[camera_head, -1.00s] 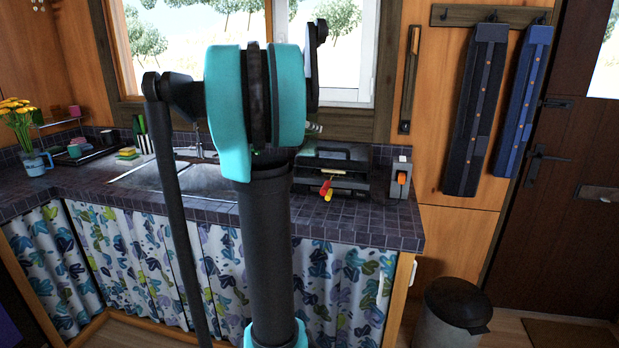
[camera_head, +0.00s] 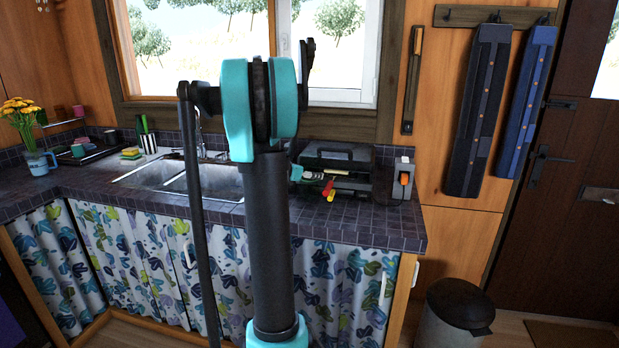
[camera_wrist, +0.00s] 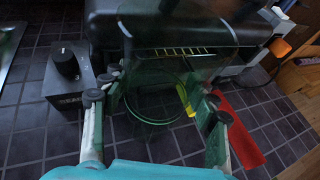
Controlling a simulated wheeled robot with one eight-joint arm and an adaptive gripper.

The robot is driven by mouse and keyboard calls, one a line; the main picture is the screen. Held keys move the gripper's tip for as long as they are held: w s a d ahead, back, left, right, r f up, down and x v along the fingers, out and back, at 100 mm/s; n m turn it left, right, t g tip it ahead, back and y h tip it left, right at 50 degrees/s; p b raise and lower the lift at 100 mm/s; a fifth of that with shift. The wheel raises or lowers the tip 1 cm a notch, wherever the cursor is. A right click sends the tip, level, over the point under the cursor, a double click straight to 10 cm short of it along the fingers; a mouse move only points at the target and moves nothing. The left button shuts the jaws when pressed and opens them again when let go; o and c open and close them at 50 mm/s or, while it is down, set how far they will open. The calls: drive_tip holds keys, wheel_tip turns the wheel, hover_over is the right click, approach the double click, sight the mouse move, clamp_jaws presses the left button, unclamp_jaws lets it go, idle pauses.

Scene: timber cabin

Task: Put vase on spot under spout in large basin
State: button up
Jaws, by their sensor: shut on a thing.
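A clear, greenish glass vase (camera_wrist: 155,100) is between the fingers of my gripper (camera_wrist: 155,110) in the wrist view. My gripper is shut on it. The vase is see-through, with the dark tiled counter visible through it. My arm covers part of the sink. The spot under the spout cannot be made out. In the wrist view only a bit of metal edge (camera_wrist: 8,45) shows at far left.
A black case (camera_head: 345,172) stands on the counter at right, close behind the gripper. Red (camera_wrist: 240,130) and yellow (camera_wrist: 185,100) items lie beside it. A dark box with a knob (camera_wrist: 68,78) stands left of the gripper. Yellow flowers (camera_head: 18,112) stand far left.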

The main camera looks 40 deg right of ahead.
drive_tip(key=shift+f, duration=0.5)
drive_tip(key=o, duration=1.3)
drive_tip(key=shift+f, duration=0.15)
drive_tip(key=o, duration=0.4)
